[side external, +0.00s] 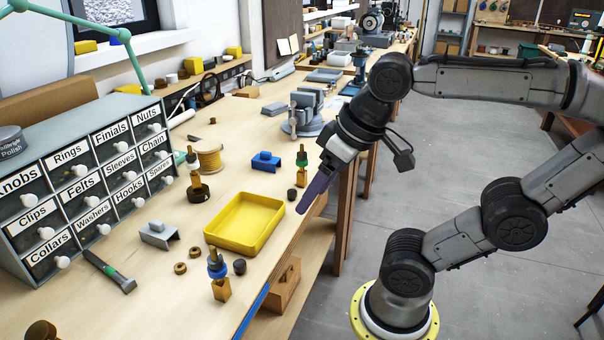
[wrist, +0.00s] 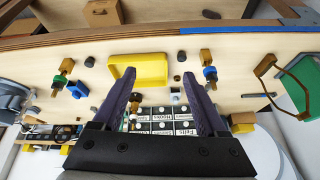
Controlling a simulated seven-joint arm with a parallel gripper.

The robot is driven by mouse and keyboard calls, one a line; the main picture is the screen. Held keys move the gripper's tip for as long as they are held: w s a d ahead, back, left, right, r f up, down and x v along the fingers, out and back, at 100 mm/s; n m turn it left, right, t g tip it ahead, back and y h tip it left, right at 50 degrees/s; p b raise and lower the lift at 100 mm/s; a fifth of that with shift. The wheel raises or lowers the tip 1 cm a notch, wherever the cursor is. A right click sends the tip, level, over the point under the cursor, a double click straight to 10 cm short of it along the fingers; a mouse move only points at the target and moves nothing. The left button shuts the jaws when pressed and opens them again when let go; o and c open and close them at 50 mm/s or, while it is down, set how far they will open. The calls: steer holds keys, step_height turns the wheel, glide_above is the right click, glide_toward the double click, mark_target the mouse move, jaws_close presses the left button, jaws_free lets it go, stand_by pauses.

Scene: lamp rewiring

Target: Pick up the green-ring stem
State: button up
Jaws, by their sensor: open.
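A green-ring stem (side external: 302,166) stands upright near the table's right edge in the side view, with a brass-coloured base, a green ring and a dark top. It also shows at the left of the wrist view (wrist: 61,76), outside my fingers. My gripper (side external: 303,208) has dark purple fingers and is open and empty. In the side view its tips appear just below the stem, near the table edge; their height is unclear. The wrist view shows both fingers (wrist: 159,76) spread wide.
A yellow tray (side external: 244,250) lies near the front edge. A blue-ring stem (side external: 218,272) stands beyond its near end. A blue block (side external: 265,161) and a small dark knob (side external: 291,194) are close to the green-ring stem. A drawer cabinet (side external: 95,185) stands at left.

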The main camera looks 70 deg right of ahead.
steer(key=w+d+r+m+g, duration=0.2)
steer(key=w+d+r+m, duration=0.25)
steer(key=w+r, duration=0.25)
steer(key=m+g, duration=0.3)
steer(key=m, duration=0.4)
glide_above(302, 153)
steer(key=f, duration=0.5)
steer(key=shift+w+d+f, duration=0.15)
steer(key=shift+w+f, duration=0.05)
steer(key=shift+w, duration=0.05)
step_height(302, 153, down, 8)
steer(key=shift+s+d+f, duration=0.1)
steer(key=shift+s+f, duration=0.05)
steer(key=shift+f, duration=2.45)
jaws_close()
steer(key=shift+r, duration=0.1)
